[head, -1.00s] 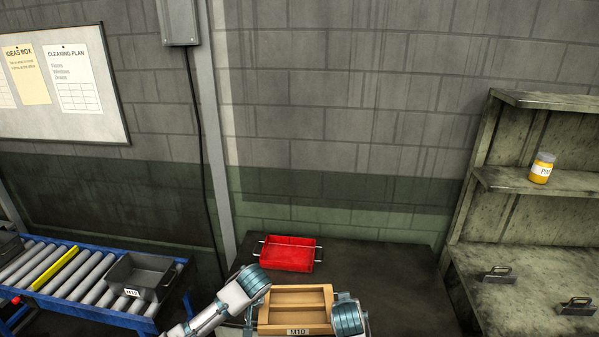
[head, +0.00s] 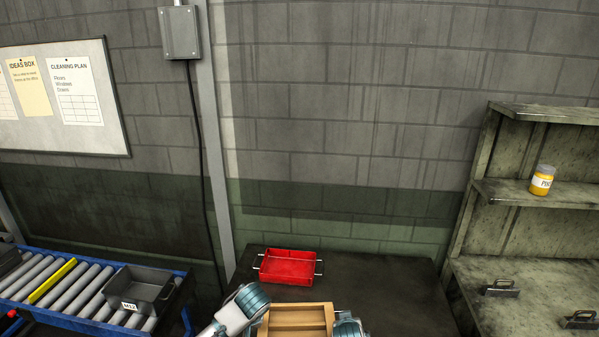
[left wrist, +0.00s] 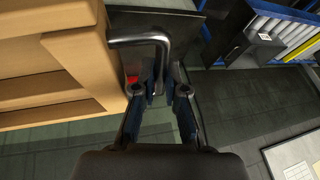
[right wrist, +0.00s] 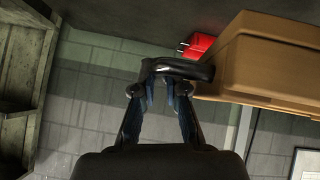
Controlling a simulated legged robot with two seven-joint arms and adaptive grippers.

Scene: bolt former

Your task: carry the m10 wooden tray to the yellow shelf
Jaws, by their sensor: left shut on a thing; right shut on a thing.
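The wooden tray (head: 299,318) is light brown with dividers and shows at the bottom of the head view, between my two arms. Its front label is out of the head view. In the left wrist view my left gripper (left wrist: 158,92) is shut on the tray's dark bent handle (left wrist: 140,42). In the right wrist view my right gripper (right wrist: 165,82) is shut on the handle at the other end (right wrist: 190,68), beside the tray's wooden side (right wrist: 265,65). No yellow shelf is in view.
A red tray (head: 288,266) sits on the dark table (head: 385,280) behind the wooden tray. A blue roller conveyor (head: 75,290) with a dark M12 tray (head: 140,288) is at left. A grey-green shelf unit (head: 525,230) holding a yellow jar (head: 542,181) stands at right.

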